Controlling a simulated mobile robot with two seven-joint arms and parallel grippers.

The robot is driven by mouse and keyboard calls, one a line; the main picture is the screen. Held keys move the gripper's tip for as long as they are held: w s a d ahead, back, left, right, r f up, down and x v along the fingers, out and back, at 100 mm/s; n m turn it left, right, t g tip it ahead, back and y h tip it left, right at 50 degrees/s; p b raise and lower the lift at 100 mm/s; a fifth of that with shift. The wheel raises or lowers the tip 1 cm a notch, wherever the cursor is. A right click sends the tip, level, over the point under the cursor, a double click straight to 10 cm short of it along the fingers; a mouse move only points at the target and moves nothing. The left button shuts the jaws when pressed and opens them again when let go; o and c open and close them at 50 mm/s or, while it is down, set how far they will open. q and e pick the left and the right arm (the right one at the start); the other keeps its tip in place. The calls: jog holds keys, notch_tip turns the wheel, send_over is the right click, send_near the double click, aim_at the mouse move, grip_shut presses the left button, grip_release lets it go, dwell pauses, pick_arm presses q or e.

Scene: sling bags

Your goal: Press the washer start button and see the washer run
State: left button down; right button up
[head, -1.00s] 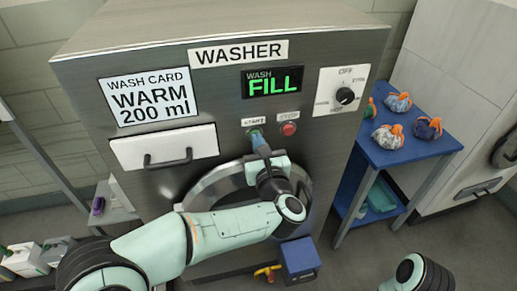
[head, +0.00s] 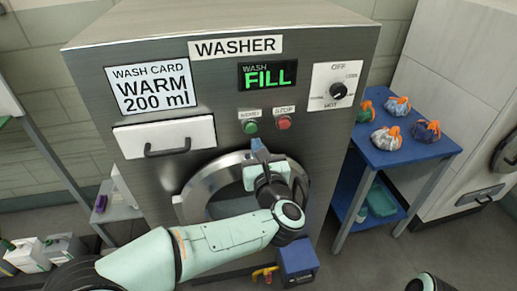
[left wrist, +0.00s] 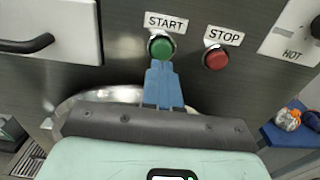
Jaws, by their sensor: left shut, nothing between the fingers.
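The washer (head: 330,55) is a steel machine whose display (head: 268,76) reads "WASH FILL" in green. The green start button (head: 250,127) is fully visible in the head view, left of the red stop button (head: 284,122). My left gripper (head: 258,143) is shut and empty, just below the start button. In the left wrist view its blue fingertips (left wrist: 161,66) reach up to just under the green start button (left wrist: 161,46); whether they touch it I cannot tell. The red stop button (left wrist: 215,58) is to the right. My right gripper is not in view.
A dial (head: 338,90) is at the washer's upper right, and a drawer (head: 165,138) with a black handle is at left. The round door (head: 190,195) is behind my left arm. A blue table (head: 420,155) with several tied bags stands at right.

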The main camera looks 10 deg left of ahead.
pick_arm(q)
jog(key=b+v, duration=0.1)
jog(key=v, duration=0.7)
jog(key=shift+s+d, duration=0.2)
jog(key=shift+s, duration=0.1)
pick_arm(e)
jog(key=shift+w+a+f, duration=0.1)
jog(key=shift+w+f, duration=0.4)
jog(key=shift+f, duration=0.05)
pick_arm(q)
jog(key=shift+d, duration=0.1)
